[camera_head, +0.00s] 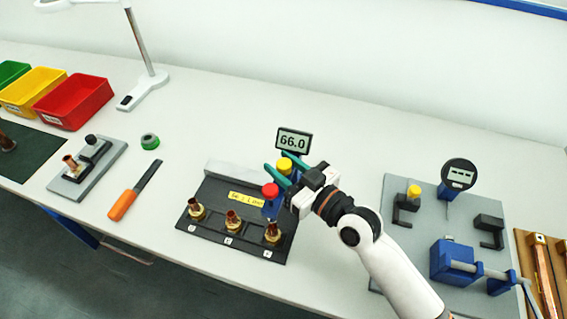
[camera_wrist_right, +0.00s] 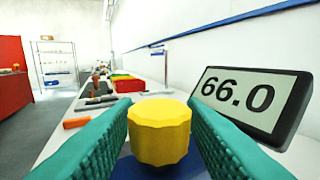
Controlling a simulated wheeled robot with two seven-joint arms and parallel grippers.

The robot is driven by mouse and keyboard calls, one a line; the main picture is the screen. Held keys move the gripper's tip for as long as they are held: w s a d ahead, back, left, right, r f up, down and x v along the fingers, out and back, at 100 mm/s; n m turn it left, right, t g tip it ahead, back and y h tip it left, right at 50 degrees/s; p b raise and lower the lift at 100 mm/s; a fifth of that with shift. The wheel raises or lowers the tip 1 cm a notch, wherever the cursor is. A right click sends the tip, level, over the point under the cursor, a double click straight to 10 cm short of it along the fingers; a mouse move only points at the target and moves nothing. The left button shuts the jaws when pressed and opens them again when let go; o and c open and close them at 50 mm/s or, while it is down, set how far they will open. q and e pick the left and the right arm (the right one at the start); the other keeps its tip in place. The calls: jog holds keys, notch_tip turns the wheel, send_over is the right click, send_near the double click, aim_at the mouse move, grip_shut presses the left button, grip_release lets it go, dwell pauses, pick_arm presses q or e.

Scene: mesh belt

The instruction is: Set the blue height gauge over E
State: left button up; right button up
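The blue height gauge (camera_head: 271,209) has a red knob (camera_head: 270,190), a yellow knob (camera_head: 284,165) and a display (camera_head: 293,141) reading 66.0. It stands at the right end of a dark plate (camera_head: 216,243), at or just behind the rightmost brass fitting (camera_head: 272,234); exact alignment cannot be told. The plate's labels, E included, are too small to read. My right gripper (camera_head: 281,163) has its teal fingers on both sides of the yellow knob. My left gripper is out of view.
A grey board (camera_head: 408,245) at the right holds a round dial gauge (camera_head: 459,175) and a blue vise (camera_head: 452,262). An orange-handled tool (camera_head: 122,205), a green ring (camera_head: 150,141) and a grey fixture (camera_head: 88,172) lie left. Coloured bins (camera_head: 75,103) stand far left. The table behind the display is clear.

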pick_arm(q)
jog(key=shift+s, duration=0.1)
pick_arm(e)
grip_shut()
jog(key=shift+w+a+r, duration=0.1)
jog(key=shift+a+r, duration=0.05)
jog(key=shift+a, duration=0.2)
jog(key=w+a+p, duration=0.1)
jog(key=w+a, duration=0.2)
jog(key=a, duration=0.5)
jog(key=shift+a, duration=0.35)
grip_release()
jog(key=shift+a, duration=0.1)
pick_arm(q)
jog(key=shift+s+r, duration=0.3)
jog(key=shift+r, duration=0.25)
